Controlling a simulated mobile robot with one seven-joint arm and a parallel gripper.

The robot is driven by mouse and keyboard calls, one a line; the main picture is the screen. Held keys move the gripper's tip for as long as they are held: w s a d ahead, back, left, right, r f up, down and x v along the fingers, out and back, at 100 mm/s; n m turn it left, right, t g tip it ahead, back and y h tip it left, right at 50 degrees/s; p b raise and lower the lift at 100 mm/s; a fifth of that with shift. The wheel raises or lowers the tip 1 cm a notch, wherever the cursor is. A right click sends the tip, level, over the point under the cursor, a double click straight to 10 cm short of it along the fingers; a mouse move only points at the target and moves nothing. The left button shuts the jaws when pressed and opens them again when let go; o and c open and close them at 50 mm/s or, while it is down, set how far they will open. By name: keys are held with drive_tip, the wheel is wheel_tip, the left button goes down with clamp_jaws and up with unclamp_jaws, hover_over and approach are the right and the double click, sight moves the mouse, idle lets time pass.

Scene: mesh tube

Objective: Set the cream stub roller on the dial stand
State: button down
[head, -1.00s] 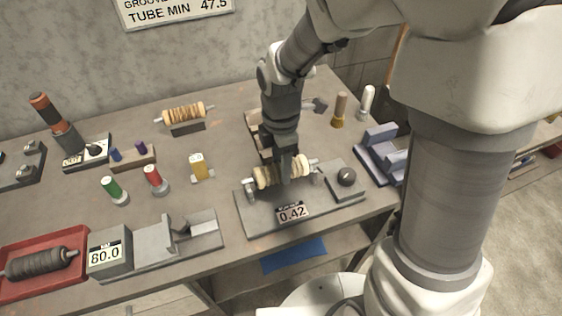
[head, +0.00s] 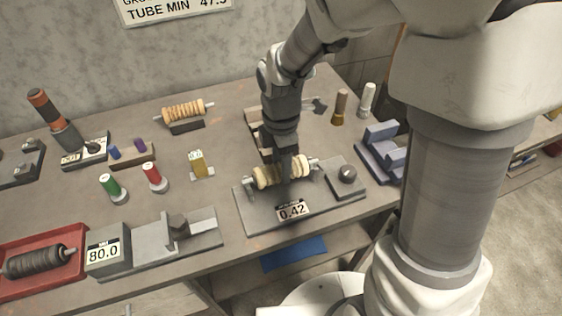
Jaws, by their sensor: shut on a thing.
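The cream stub roller (head: 268,177) is a ribbed pale cylinder with thin metal shaft ends. It lies level at the dial stand (head: 250,215), a grey plate with short posts, a dark round knob and a 0.42 readout. The roller's ends are at the two posts; I cannot tell whether its shaft rests fully in them. My gripper (head: 286,174) points down from above and is shut on the roller's middle. Its fingers hide part of the roller and the plate behind.
An orange ribbed roller (head: 184,110) sits on a rack at the back. A dark roller (head: 38,262) lies in a red tray at the front left. A gauge reading 80.0 (head: 104,252) stands left of the dial stand. Blue-grey blocks (head: 384,148) are close on the right.

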drive_tip(key=shift+f+b, duration=0.55)
drive_tip(key=shift+f, duration=0.25)
idle(0.5)
drive_tip(key=shift+c, duration=0.3)
unclamp_jaws()
wheel_tip(320, 180, up, 17)
drive_tip(key=p, duration=0.3)
drive_tip(key=s+d+r+m+t, duration=0.2)
drive_tip(key=s+d+m, duration=0.3)
drive_tip(key=m, duration=0.5)
drive_tip(key=s+d+r+m+t, duration=0.2)
drive_tip(key=s+d+m, duration=0.3)
drive_tip(key=m, duration=0.6)
drive_tip(key=shift+s+d+t, duration=0.35)
drive_tip(key=shift+s+t, duration=0.45)
drive_tip(key=shift+s, duration=0.4)
drive_tip(key=shift+r, duration=0.1)
